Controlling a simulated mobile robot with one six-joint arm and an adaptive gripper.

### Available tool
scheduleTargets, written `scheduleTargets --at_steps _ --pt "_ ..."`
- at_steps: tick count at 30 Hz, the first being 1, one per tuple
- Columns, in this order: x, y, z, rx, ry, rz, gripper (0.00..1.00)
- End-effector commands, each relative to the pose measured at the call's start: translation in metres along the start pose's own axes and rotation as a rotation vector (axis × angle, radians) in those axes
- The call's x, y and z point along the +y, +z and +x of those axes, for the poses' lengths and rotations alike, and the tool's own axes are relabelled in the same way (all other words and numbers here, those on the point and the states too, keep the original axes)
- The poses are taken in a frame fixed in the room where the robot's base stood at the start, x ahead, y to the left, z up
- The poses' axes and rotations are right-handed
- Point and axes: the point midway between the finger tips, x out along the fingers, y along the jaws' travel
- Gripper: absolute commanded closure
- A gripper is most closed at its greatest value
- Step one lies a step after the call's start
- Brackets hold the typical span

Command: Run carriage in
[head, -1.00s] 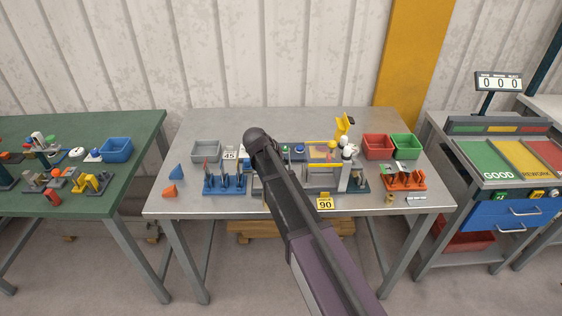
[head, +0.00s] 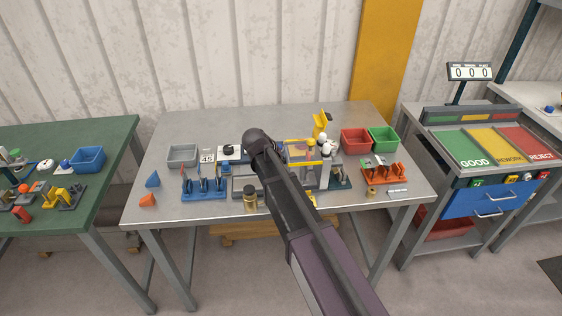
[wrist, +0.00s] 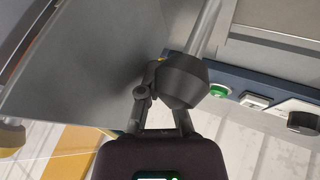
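The panel bender (head: 300,152), with yellow guard parts, stands on the middle grey table; my arm covers much of its left and front, so I cannot make out the carriage clearly. My gripper is hidden in the head view. In the wrist view my gripper (wrist: 162,97) is at a dark rounded knob (wrist: 184,80) on a grey rod (wrist: 203,30). The knob overlaps the right finger and hides its tip. I cannot tell whether the fingers grip it. A blue panel with a green button (wrist: 219,90) lies to the right of the knob.
A blue rack (head: 203,184) and grey bin (head: 183,154) are left of the bender. Red (head: 355,139) and green (head: 384,138) bins and an orange rack (head: 384,170) are right. A brass cylinder (head: 250,199) stands near the front.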

Motion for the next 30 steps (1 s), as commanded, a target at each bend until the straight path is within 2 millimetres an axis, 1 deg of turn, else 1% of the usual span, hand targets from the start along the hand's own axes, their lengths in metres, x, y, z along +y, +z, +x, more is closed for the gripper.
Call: scheduleTargets --at_steps 1,8,14,20,30 --pt "0.005 -0.001 0.002 0.0 0.014 0.001 1.0" --pt "0.002 -0.001 -0.001 0.001 0.013 -0.002 1.0" --pt "0.002 -0.002 -0.009 0.001 0.011 -0.002 1.0" --pt "0.002 -0.004 -0.025 0.002 0.008 -0.003 1.0" --pt "0.002 -0.009 -0.058 0.002 0.007 0.0 1.0"
